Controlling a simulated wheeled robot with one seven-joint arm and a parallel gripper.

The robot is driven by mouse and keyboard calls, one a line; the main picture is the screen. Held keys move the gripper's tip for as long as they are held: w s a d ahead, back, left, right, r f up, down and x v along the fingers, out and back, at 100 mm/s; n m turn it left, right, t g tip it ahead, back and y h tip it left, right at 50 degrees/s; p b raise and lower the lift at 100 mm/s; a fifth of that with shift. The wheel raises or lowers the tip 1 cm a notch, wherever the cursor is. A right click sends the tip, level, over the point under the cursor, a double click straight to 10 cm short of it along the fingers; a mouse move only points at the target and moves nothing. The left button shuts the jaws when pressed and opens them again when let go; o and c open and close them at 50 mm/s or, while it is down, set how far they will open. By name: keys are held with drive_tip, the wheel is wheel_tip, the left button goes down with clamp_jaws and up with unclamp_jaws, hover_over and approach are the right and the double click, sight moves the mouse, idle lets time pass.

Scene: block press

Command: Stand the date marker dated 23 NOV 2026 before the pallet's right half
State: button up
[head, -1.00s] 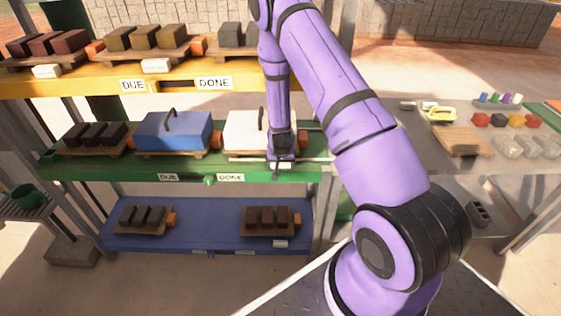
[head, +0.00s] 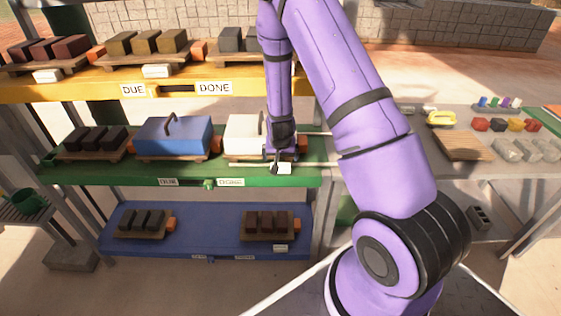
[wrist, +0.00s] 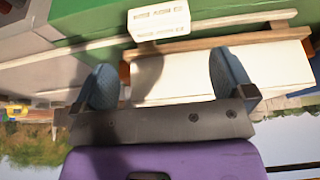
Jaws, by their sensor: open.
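A small white date marker (head: 283,169) stands on the green shelf (head: 125,171), in front of the right part of the pallet that bears a white case (head: 243,134). In the wrist view the marker (wrist: 158,22) shows print too small to read. The wooden pallet (wrist: 215,45) and white case (wrist: 190,82) lie between it and my gripper's base in the picture. My gripper (head: 277,158) is just behind the marker, over the pallet's right part. In the wrist view its blue fingers (wrist: 165,76) are spread, empty and apart from the marker.
A blue case (head: 174,135) on a pallet and dark blocks (head: 96,138) stand to the left. DUE and DONE labels line the shelf front. The yellow shelf (head: 60,89) is above, the blue shelf (head: 195,215) below. A side table (head: 400,160) stands to the right.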

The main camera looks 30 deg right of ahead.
drive_tip(key=s+a+r+n+t+y, duration=0.1)
drive_tip(key=s+a+r, duration=0.3)
drive_tip(key=r, duration=1)
drive_tip(key=s+a+r+n+y, duration=0.2)
drive_tip(key=s+a+r, duration=0.25)
drive_tip(key=r, duration=0.95)
drive_tip(key=s+a+r+n, duration=0.2)
drive_tip(key=s+r, duration=0.5)
drive_tip(key=s, duration=0.4)
drive_tip(key=s+a+r+n, duration=0.1)
drive_tip(key=s+a+r, duration=0.2)
drive_tip(key=s+r, duration=0.4)
drive_tip(key=s, duration=0.5)
drive_tip(key=shift+s+r+n, duration=0.15)
drive_tip(key=shift+r+n, duration=0.1)
drive_tip(key=shift+n, duration=0.15)
